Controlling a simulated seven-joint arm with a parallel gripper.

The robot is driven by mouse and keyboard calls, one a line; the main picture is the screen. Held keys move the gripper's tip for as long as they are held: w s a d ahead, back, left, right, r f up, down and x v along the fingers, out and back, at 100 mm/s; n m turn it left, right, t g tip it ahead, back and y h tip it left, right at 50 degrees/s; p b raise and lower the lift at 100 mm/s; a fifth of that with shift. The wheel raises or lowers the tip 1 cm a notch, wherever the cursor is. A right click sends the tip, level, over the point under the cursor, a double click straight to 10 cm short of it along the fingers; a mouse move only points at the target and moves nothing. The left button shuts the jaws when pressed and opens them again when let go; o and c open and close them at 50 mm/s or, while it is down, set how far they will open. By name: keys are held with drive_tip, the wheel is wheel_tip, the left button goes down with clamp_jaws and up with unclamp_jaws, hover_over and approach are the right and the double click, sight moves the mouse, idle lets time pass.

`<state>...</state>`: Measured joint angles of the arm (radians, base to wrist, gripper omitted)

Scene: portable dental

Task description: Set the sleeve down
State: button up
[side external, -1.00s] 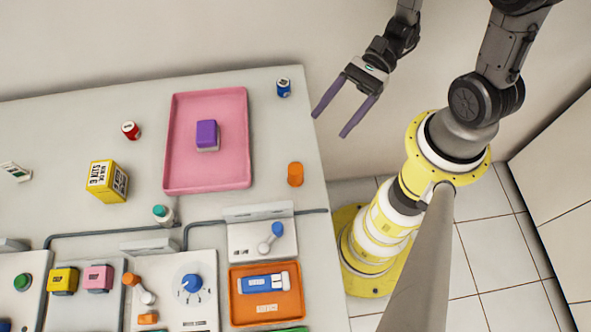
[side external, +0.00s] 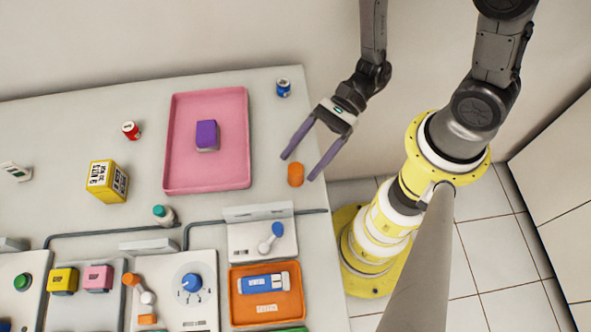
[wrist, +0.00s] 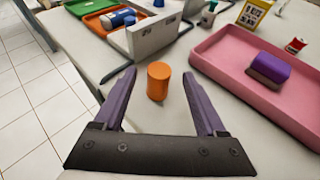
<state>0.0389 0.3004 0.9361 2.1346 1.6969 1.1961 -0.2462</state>
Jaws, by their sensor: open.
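An orange cylinder (side external: 295,175), possibly the sleeve, stands upright on the table near its right edge. No other thing is clearly marked as a sleeve. My gripper (side external: 298,167) is open and empty, its two purple fingers pointing down toward the cylinder. In the wrist view the orange cylinder (wrist: 158,84) appears between the fingers of my gripper (wrist: 160,73), with a gap on both sides. I cannot tell how high the fingertips are above it. A purple-topped block (side external: 207,135) sits in the pink tray (side external: 179,180).
A blue can (side external: 283,88) stands behind the cylinder near the table edge. A white panel with a blue knob (side external: 276,229) and an orange tray (side external: 238,316) lie in front. A teal-capped bottle (side external: 162,213) stands left. Table around the cylinder is bare.

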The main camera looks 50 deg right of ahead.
sight(295, 169)
drive_tip(key=shift+x, duration=1.6)
clamp_jaws()
